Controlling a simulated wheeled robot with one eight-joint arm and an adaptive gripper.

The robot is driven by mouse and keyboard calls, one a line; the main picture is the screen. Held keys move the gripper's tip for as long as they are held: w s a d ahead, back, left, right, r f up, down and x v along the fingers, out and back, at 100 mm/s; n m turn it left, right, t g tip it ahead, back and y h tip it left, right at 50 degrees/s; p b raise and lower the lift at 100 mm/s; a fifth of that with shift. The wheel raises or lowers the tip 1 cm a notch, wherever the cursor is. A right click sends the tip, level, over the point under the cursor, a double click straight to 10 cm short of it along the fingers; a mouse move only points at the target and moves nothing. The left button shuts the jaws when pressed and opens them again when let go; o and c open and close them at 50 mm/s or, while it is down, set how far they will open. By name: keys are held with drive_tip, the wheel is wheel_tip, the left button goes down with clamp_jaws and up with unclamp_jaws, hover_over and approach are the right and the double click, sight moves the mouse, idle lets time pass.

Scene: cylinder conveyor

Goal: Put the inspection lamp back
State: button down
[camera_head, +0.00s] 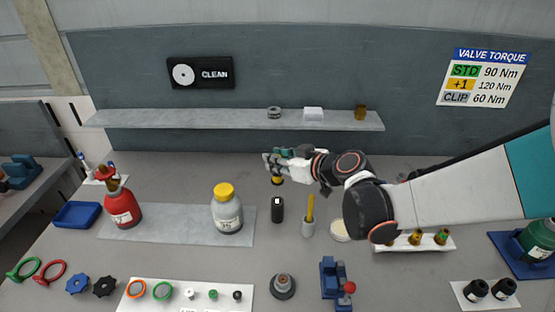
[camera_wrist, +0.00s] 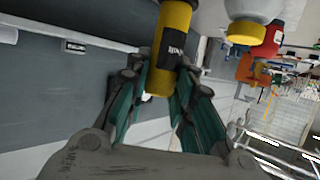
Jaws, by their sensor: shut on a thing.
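My gripper (camera_head: 274,163) is shut on a yellow cylinder with a black lettered band, which I take to be the inspection lamp (camera_head: 278,180). It is near the back middle of the bench. In the wrist view the lamp (camera_wrist: 174,32) stands between the green-padded fingers (camera_wrist: 165,82), with its yellow end showing. In the head view its upper part is hidden by the fingers and its dark lower end is near the bench top. I cannot tell whether it touches. A black upright cylinder with a white mark (camera_head: 277,210) stands just in front.
A yellow-capped bottle (camera_head: 227,214) and a red bottle (camera_head: 122,206) stand left. A shelf (camera_head: 180,119) runs behind.

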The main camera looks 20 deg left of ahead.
sight(281, 182)
drive_tip(key=shift+f+b, duration=3.3)
drive_tip(key=shift+f, duration=0.6)
drive_tip(key=c, duration=1.3)
unclamp_jaws()
drive_tip(key=shift+r, duration=0.1)
drive_tip(key=shift+r+p, duration=2.05)
drive_tip(key=shift+r, duration=0.85)
